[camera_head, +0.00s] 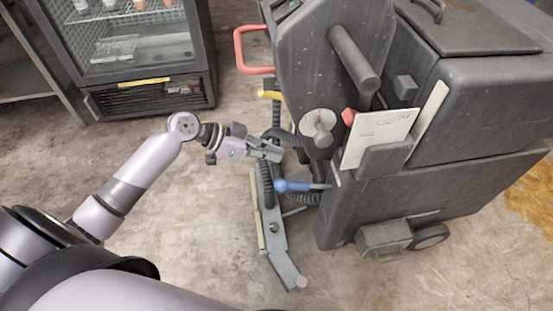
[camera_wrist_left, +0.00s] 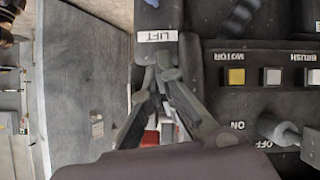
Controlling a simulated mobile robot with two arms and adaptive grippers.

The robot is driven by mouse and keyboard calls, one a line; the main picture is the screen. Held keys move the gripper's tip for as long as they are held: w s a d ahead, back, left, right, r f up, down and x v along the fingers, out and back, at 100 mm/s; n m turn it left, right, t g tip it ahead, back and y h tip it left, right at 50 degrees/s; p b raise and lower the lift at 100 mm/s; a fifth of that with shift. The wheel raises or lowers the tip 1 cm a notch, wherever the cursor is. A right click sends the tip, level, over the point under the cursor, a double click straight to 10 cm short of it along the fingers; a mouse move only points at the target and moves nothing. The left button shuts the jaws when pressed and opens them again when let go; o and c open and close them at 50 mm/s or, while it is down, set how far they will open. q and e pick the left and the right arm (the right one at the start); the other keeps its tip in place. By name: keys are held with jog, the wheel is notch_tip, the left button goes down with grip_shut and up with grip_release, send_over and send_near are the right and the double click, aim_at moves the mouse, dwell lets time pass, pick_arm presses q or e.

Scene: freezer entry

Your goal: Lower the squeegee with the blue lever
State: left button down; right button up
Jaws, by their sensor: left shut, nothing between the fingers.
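The blue lever (camera_head: 293,186) sticks out to the left from the rear of a dark grey floor scrubber (camera_head: 430,185). The squeegee (camera_head: 272,235) is a long grey bar low behind the machine, close to the floor; I cannot tell whether it touches it. My left gripper (camera_head: 274,152) is shut and empty, above and slightly left of the lever, apart from it in the picture. In the left wrist view its fingers (camera_wrist_left: 160,78) meet just below a white LIFT label (camera_wrist_left: 157,36), and a bit of blue (camera_wrist_left: 152,3) shows at the top edge. My right gripper is out of view.
In the wrist view, a panel right of the fingers holds a yellow button (camera_wrist_left: 236,76) and pale buttons. Black hoses (camera_head: 266,185) hang near the lever. A red handle (camera_head: 240,50) juts out above. A glass-door fridge (camera_head: 135,45) stands back left. Floor between is clear.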

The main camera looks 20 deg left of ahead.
aim_at(306, 185)
pick_arm(q)
jog(key=x, duration=0.7)
jog(key=shift+w+d+f, duration=0.1)
jog(key=shift+d+f, duration=0.05)
jog(key=shift+d, duration=0.1)
jog(key=f, duration=0.1)
jog(key=f+b, duration=0.1)
jog(key=shift+s+f, duration=0.25)
jog(key=shift+f, duration=0.05)
jog(key=shift+s+a+f, duration=0.15)
jog(key=shift+s+f, duration=0.15)
jog(key=shift+f, duration=0.4)
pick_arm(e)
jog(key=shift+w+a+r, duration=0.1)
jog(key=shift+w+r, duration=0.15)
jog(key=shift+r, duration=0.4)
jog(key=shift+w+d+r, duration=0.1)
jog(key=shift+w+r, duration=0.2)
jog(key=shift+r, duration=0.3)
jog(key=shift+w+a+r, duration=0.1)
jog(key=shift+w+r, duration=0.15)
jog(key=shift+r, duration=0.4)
